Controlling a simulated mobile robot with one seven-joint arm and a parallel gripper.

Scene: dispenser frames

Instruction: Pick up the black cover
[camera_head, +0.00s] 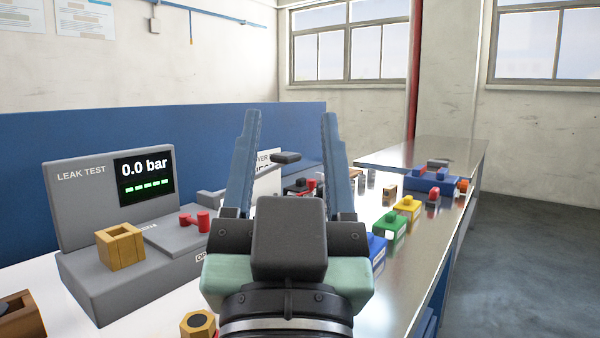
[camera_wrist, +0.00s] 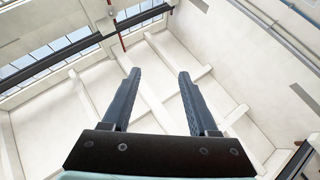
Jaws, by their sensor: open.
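My gripper (camera_head: 290,115) is open and empty, with its two blue-grey fingers pointing up in the head view. It also shows in the wrist view (camera_wrist: 159,72), with only ceiling and upper wall beyond the fingers. A small flat black piece (camera_head: 286,158), which looks like the black cover, shows between the fingers in the head view, farther off over the bench. Near it is a pale dispenser (camera_head: 266,181) with a partly readable label ending in "VER". My gripper hides much of the dispenser. I cannot tell exactly what the black piece rests on.
A grey leak-test unit (camera_head: 78,203) reading 0.0 bar stands left, with a yellow block (camera_head: 120,246) and red part (camera_head: 195,222). Green (camera_head: 389,225) and yellow (camera_head: 407,207) blocks and a blue fixture (camera_head: 432,181) line the bench right. A blue panel (camera_head: 80,134) stands behind.

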